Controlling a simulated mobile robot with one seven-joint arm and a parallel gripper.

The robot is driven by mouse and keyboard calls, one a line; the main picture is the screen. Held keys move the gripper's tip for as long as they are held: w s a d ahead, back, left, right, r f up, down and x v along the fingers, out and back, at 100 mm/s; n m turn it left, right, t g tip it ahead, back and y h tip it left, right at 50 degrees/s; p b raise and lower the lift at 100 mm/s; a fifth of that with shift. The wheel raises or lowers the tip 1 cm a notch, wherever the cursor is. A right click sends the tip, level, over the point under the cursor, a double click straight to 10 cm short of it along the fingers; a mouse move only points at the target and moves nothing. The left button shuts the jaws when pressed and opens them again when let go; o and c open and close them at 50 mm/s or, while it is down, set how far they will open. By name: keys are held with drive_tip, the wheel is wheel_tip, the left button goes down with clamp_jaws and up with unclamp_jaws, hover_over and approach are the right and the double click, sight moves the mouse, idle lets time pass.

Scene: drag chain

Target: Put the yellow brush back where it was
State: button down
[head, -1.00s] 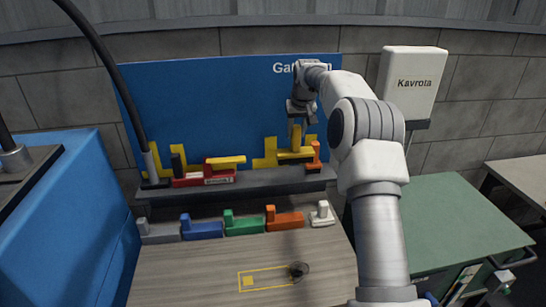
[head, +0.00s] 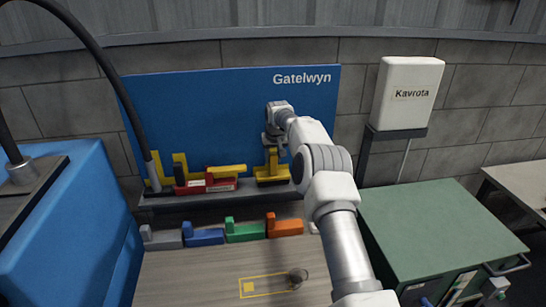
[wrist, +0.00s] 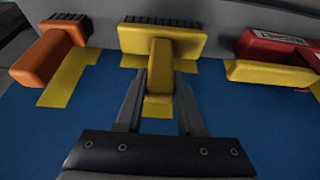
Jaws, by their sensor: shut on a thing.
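The yellow brush (head: 271,172) is upright at the shelf in front of the blue panel, its handle up and its dark bristles towards the shelf. My gripper (head: 275,146) is shut on its handle from above. In the wrist view the yellow brush (wrist: 162,42) is in the middle, its handle between the two fingers (wrist: 157,100). Parts of a flat yellow outline (wrist: 130,62) on the blue panel show beside and behind it. I cannot tell whether the bristles touch the shelf.
An orange brush (wrist: 50,52) stands beside the yellow one; my arm hides it in the head view. On the other side is a red labelled piece (head: 208,186) with a yellow bar (head: 228,169). Several coloured brushes, including an orange one (head: 286,227), line the bench below.

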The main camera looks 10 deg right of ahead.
drive_tip(key=shift+f, duration=0.2)
drive_tip(key=c, duration=0.5)
unclamp_jaws()
drive_tip(key=shift+r, duration=0.15)
